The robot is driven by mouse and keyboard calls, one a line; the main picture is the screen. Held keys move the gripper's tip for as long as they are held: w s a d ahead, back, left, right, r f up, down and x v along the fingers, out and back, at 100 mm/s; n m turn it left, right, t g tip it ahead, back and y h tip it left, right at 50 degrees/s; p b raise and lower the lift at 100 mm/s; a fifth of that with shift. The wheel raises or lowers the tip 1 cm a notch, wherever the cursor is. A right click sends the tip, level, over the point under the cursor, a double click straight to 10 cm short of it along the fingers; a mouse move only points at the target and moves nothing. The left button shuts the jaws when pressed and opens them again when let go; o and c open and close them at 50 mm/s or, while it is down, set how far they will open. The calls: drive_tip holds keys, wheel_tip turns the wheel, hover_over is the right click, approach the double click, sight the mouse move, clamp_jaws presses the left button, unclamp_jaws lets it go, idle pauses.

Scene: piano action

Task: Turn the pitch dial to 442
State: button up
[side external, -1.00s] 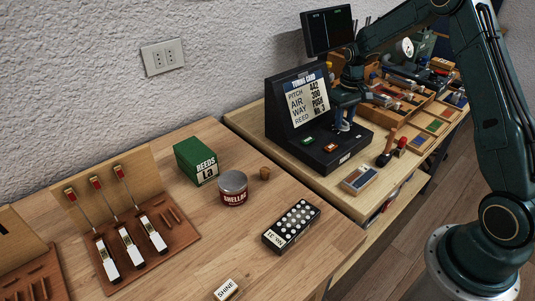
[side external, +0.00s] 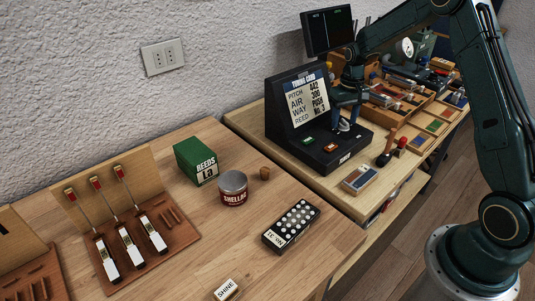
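The dark tuning console (side external: 283,125) stands on the right bench. Its card (side external: 308,101) reads pitch 442, air 300, way push, reed No. 3. A green button (side external: 308,140) and a red button (side external: 330,147) sit on its lower deck. My gripper (side external: 343,124) points down over the right part of that deck, right of the card. I cannot make out the pitch dial; the gripper covers that part of the deck. The fingers are small and dark here, and I cannot tell whether they are shut on anything.
A black screen (side external: 328,31) stands behind the console. A small tray (side external: 359,179) and a dark round-ended tool (side external: 384,158) lie in front. Parts trays crowd the bench at right. The left bench holds a green reeds box (side external: 196,161) and a shellac tin (side external: 233,188).

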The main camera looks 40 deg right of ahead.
sight(344, 120)
wheel_tip(344, 120, up, 14)
idle(1.0)
